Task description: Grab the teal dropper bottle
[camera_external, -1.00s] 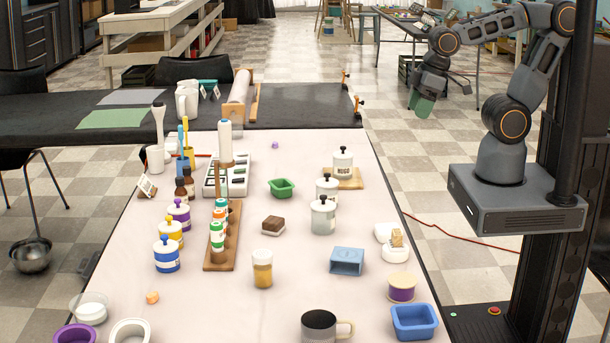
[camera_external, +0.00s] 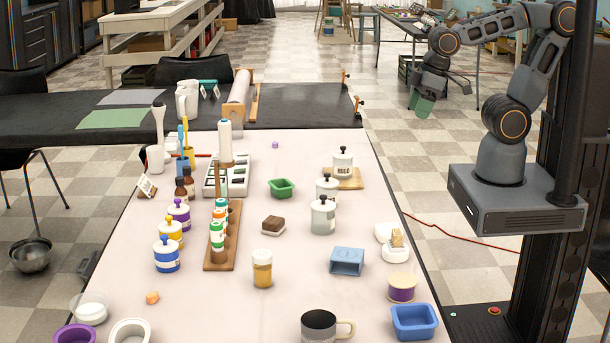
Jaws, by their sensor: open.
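A wooden rack (camera_external: 234,250) stands left of the middle of the pale table and holds a row of small dropper bottles. The front bottle (camera_external: 217,236) has a green band and white top; one behind it is orange, and another (camera_external: 221,204) farther back looks teal or green. The bottles overlap, so I cannot tell surely which is the teal one. My gripper (camera_external: 418,102), with green fingers, is open and empty. It hangs beyond the table's right edge at the upper right, far from the rack.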

